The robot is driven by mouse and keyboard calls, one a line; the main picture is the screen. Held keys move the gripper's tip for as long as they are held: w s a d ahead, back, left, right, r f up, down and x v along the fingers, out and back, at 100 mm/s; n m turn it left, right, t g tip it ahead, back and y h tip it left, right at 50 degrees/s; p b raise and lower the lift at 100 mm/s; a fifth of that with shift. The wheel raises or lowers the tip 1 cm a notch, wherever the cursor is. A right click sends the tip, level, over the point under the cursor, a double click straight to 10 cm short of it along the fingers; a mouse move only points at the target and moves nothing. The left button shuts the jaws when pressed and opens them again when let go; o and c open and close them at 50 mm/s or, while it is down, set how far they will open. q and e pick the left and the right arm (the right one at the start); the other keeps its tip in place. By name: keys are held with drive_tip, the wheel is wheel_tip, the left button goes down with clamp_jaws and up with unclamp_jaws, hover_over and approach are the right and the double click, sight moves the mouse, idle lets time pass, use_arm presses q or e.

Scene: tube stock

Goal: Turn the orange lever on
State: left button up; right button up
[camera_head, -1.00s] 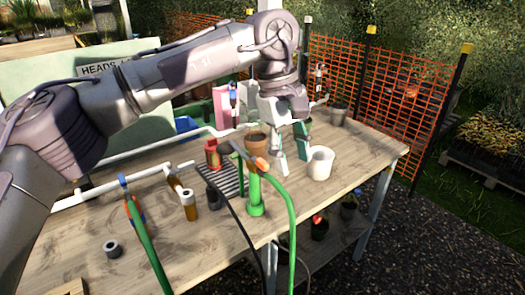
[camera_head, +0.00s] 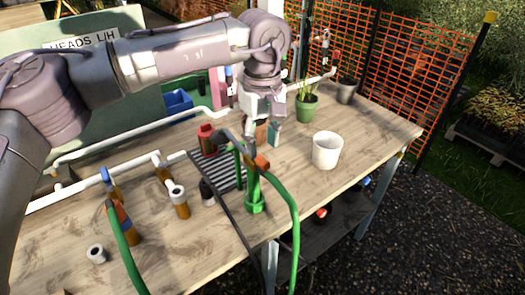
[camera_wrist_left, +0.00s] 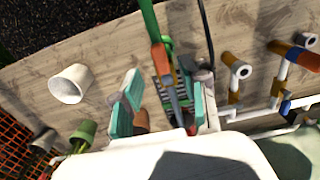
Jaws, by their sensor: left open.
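A green standpipe (camera_head: 253,195) stands on the table with a grey tap on top and an orange piece (camera_head: 262,162) where a green hose joins. In the left wrist view the orange piece (camera_wrist_left: 160,56) sits at the hose end, beside the grey tap body (camera_wrist_left: 168,88). I cannot tell whether this piece is the lever or a hose fitting. My left gripper (camera_head: 262,133) is open, pointing down just behind the standpipe top. In the wrist view its teal-padded fingers (camera_wrist_left: 165,106) are spread on either side of the tap, holding nothing. Its exact height above the tap is unclear.
A white cup (camera_head: 327,150) and a potted plant (camera_head: 307,107) stand right of the gripper. A brown pot (camera_wrist_left: 141,121) is close to the fingers. A red container (camera_head: 207,140), a dark grate (camera_head: 222,173) and white pipework (camera_head: 100,158) lie left. The table's front right is clear.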

sight(263, 158)
use_arm(q)
wheel_tip(263, 158, down, 2)
drive_tip(key=shift+s+f, duration=0.1)
drive_tip(key=shift+f, duration=0.8)
drive_tip(key=shift+c, duration=0.5)
drive_tip(key=c, duration=0.5)
clamp_jaws()
use_arm(e)
drive_tip(key=shift+w+r, duration=0.25)
drive_tip(key=shift+w, duration=0.25)
drive_tip(key=shift+w+r, duration=0.2)
drive_tip(key=shift+w, duration=0.3)
